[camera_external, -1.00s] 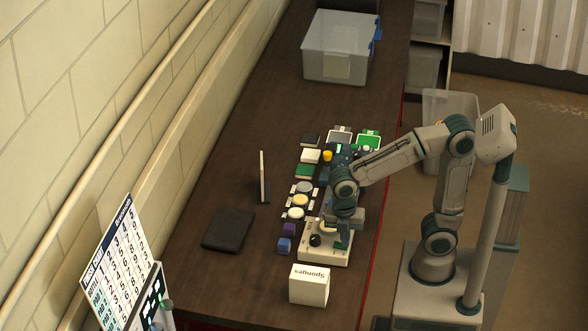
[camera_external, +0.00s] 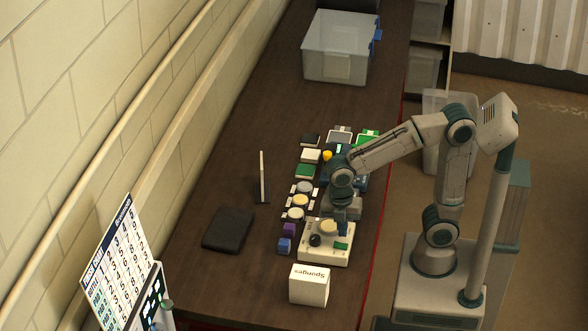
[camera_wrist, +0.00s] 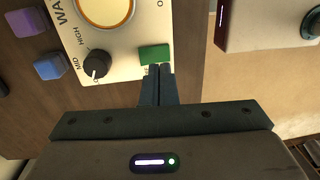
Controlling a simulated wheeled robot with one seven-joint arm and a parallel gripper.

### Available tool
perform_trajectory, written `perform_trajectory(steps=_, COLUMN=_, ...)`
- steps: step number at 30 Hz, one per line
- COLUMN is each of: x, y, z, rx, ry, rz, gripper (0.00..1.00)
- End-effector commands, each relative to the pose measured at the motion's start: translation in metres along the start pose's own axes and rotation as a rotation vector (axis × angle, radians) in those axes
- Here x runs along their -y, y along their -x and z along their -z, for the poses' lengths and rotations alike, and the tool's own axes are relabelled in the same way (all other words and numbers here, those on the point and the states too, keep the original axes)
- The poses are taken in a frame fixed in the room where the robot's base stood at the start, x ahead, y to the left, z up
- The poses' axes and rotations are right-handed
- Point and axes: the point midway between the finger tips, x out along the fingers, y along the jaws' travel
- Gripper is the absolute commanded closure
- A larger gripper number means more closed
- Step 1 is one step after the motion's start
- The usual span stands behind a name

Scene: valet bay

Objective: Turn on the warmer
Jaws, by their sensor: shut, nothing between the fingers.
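The warmer (camera_external: 312,256) is a low white box on the dark bench, with a round yellowish plate on top. In the wrist view the warmer (camera_wrist: 122,66) shows a black knob (camera_wrist: 97,64) among HIGH and MID marks, its white pointer toward the panel's lower edge. A green switch (camera_wrist: 154,54) sits right of the knob. My gripper (camera_wrist: 157,72) is shut and empty, its tips just below the green switch in the picture. I cannot tell whether they touch. In the external view my gripper (camera_external: 343,213) is over the warmer's far side; knob and switch show uncovered.
A purple block (camera_external: 289,229) and a blue block (camera_external: 284,245) lie left of the warmer. Round pads and small cards lie behind. The bench's left part is mostly clear around a dark folded cloth (camera_external: 229,230).

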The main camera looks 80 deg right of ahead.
Motion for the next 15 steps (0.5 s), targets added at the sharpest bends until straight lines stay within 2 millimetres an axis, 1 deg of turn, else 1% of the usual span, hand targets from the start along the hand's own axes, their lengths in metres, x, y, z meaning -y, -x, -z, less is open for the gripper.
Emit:
perform_trajectory(steps=1, x=0.002, y=0.015, z=0.0, rx=0.0, ry=0.0, rz=0.0, gripper=1.0)
perform_trajectory(steps=2, x=0.003, y=0.019, z=0.0, rx=-0.001, ry=0.0, rz=-0.004, gripper=1.0)
perform_trajectory(steps=6, x=0.009, y=0.051, z=0.0, rx=-0.002, ry=0.0, rz=-0.006, gripper=1.0)
perform_trajectory(steps=9, x=0.013, y=0.071, z=0.0, rx=-0.002, ry=0.0, rz=-0.005, gripper=1.0)
perform_trajectory(steps=12, x=0.017, y=0.086, z=0.0, rx=-0.001, ry=0.001, rz=-0.004, gripper=1.0)
perform_trajectory(steps=15, x=0.019, y=0.097, z=0.0, rx=-0.001, ry=0.001, rz=-0.002, gripper=1.0)
